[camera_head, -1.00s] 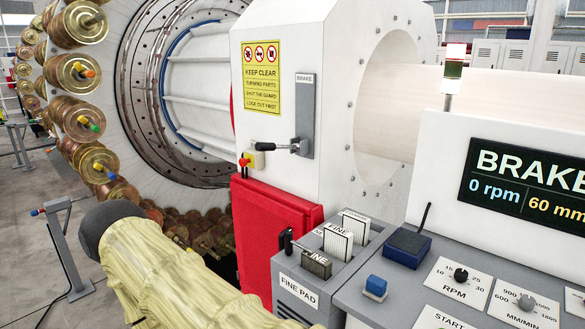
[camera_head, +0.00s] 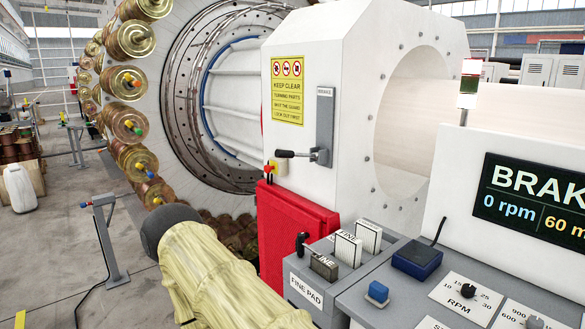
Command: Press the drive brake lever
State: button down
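The drive brake lever (camera_head: 299,154) has a black grip and sticks out to the left, about level, from a grey slotted plate (camera_head: 325,122) marked BRAKE on the white machine housing. It sits near the plate's lower end. A part of my arm (camera_head: 215,270) in a pale yellow cover with a dark grey end shows at the lower left, in front of the machine and apart from the lever in the picture. My gripper is not in view, so I cannot see its fingers or any hold.
A red and yellow stop button (camera_head: 271,169) sits just below the lever. A red padded box (camera_head: 290,225) stands beneath. The grey FINE PAD box (camera_head: 312,290) and console (camera_head: 380,310) fill the lower right. The spool carousel (camera_head: 130,80) is at left, with a floor stand (camera_head: 104,235).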

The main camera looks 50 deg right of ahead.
aim_at(279, 152)
jog(key=z, duration=1.35)
jog(key=i, duration=0.3)
